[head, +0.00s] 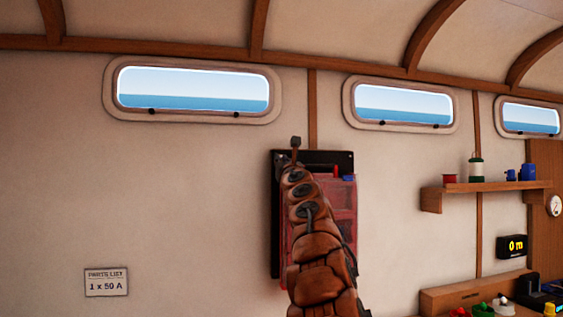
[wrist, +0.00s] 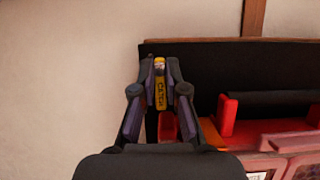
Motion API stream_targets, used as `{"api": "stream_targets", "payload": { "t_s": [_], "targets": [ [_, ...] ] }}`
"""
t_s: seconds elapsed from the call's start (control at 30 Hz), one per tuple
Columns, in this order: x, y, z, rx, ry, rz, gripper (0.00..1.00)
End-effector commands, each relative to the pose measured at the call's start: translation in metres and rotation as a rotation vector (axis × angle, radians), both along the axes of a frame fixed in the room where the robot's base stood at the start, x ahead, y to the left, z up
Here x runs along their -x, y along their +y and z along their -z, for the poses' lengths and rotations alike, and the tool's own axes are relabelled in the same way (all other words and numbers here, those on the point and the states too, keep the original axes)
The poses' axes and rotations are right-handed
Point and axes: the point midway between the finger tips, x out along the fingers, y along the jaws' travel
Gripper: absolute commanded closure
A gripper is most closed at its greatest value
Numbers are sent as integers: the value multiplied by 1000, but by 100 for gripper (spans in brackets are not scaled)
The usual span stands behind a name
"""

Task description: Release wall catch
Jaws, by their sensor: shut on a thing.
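A small yellow catch (wrist: 160,97) with dark lettering stands at the upper left of the black wall plate (wrist: 235,65) in the wrist view. My gripper (wrist: 160,70) is shut on it, one finger on each side. My arm covers the left part of the case and hides the catch and the fingertips there.
A sign (head: 106,282) reading "PARTS LIST 1 x 50 A" is at the lower left wall. A wooden shelf (head: 487,186) with small items is on the right. Below it are a display (head: 512,246) reading "0 m" and a bench with coloured knobs.

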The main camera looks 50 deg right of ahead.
Motion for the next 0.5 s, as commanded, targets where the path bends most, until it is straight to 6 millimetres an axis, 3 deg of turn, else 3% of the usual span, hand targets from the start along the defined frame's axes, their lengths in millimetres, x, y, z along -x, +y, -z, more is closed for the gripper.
{"api": "stream_targets", "payload": {
  "t_s": [0.5],
  "targets": [
    [-1,1,-1,-50,-31,0,100]
  ]
}}
